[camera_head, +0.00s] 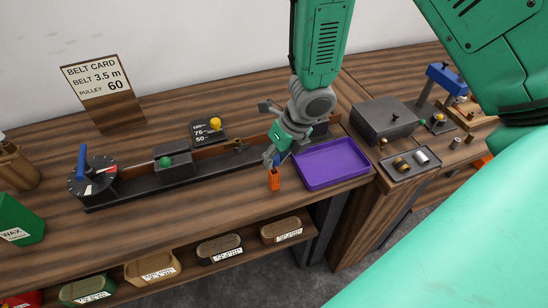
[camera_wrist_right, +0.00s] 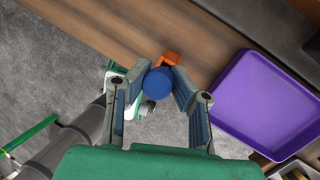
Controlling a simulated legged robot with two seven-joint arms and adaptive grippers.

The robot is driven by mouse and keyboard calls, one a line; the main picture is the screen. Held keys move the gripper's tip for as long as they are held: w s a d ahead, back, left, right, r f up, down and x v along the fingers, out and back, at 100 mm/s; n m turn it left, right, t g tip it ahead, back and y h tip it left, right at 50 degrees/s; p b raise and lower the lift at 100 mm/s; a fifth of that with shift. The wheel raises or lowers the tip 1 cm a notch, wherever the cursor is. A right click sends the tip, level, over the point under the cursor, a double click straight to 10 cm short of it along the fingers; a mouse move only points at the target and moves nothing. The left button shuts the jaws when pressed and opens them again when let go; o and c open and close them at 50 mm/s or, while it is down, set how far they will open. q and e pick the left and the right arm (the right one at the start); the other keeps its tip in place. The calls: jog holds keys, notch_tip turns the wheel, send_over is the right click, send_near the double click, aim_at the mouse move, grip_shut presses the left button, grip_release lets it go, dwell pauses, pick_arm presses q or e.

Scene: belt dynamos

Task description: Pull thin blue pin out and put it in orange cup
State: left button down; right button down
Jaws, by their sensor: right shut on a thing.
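My right gripper (camera_head: 272,157) reaches down from above, over the front edge of the bench beside the purple tray. Its jaws (camera_wrist_right: 158,80) are shut on the blue pin, whose round blue head (camera_wrist_right: 158,84) shows between the fingertips in the right wrist view. A small bit of blue also shows at the fingers in the head view (camera_head: 282,158). The small orange cup (camera_head: 274,180) stands at the bench's front edge, just below the fingertips. In the wrist view the cup (camera_wrist_right: 170,59) is partly hidden behind the blue head. I cannot tell whether the pin's lower end is inside it.
The purple tray (camera_head: 331,183) lies just right of the cup. A dark rail (camera_head: 130,194) with a dial (camera_head: 92,178) and a block (camera_head: 174,163) runs left behind the gripper. A grey box (camera_head: 384,121) stands farther right. Labelled boxes (camera_head: 220,249) sit on the lower shelf.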

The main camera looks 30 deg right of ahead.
jog(key=shift+f+b, duration=1)
jog(key=shift+f, duration=0.1)
jog(key=c, duration=1.3)
grip_release()
jog(key=shift+c, duration=0.2)
jog(key=shift+r, duration=0.1)
jog(key=shift+d+r, duration=0.1)
jog(key=shift+r, duration=0.15)
jog(key=v, duration=1.1)
jog(key=shift+d+r, duration=0.1)
jog(key=shift+r, duration=0.05)
